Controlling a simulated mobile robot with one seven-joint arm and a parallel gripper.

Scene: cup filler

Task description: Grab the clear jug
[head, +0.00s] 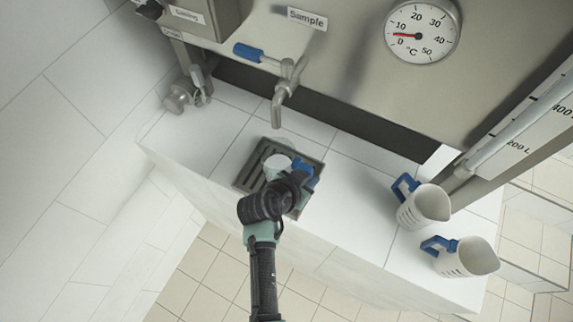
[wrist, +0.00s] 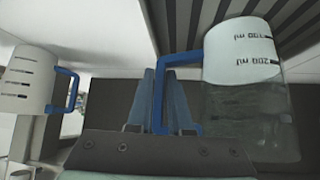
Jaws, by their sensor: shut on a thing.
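The clear jug (head: 277,162) is at the dark drain grate (head: 243,180) below the tap, partly hidden by my gripper (head: 303,178). In the wrist view, the jug (wrist: 243,95) fills the right side, with dark measuring marks, a whitish part and a see-through part that looks like liquid. Its blue handle (wrist: 190,58) runs down between the two fingers of my gripper (wrist: 165,85). The gripper is shut on this handle. I cannot tell whether the jug's base touches the grate.
Two white jugs with blue handles, one nearer the back (head: 427,206) and one nearer the front (head: 470,258), stand on the right of the white counter (head: 345,215). A metal tap (head: 281,100) hangs above the grate. A steel tank (head: 340,60) with a dial (head: 422,32) stands behind.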

